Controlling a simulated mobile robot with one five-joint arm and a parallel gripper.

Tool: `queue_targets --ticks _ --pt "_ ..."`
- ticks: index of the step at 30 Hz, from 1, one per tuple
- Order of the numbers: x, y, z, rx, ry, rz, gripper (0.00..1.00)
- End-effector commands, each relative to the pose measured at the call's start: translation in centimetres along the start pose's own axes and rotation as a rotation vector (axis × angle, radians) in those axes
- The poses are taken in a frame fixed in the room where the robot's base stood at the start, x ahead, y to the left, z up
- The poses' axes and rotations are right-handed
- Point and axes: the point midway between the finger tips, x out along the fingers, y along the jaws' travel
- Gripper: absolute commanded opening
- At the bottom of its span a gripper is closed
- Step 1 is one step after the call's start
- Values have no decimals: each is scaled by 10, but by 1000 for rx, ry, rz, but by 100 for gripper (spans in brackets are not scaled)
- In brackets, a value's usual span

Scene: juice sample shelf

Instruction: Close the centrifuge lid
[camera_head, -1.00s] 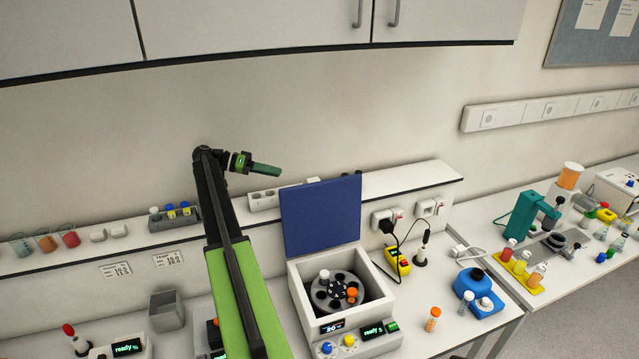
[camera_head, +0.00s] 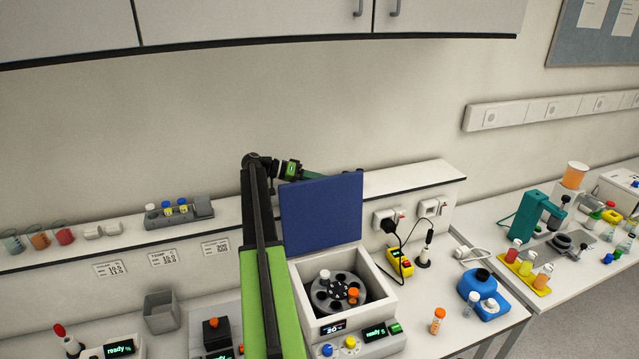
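The centrifuge (camera_head: 378,292) is a white box on the bench, with a dark round rotor (camera_head: 328,304) inside that holds a white-capped and an orange-capped tube. Its blue lid (camera_head: 322,215) stands upright at the back, open. My arm reaches up on the left of the centrifuge. My gripper (camera_head: 318,175) is at the top edge of the lid and partly hidden behind it. Its fingers are mostly covered, so I cannot see whether they are open or shut, or whether they touch the lid.
A shelf (camera_head: 412,180) runs behind the centrifuge, with a tube rack (camera_head: 180,214) and beakers at left. Wall cabinets (camera_head: 260,22) hang above. Open wall space lies above the lid.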

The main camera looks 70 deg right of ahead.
Motion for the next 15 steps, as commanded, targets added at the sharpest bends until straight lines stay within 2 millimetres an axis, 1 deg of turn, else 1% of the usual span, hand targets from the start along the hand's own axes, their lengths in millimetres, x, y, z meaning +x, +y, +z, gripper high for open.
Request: queue_targets --ticks 5,12,13,15 --pt "0 0 0 0 0 0 34" --pt "0 0 0 0 0 1 3" --pt "0 0 0 0 0 1 0" --pt "0 0 0 0 0 1 0"
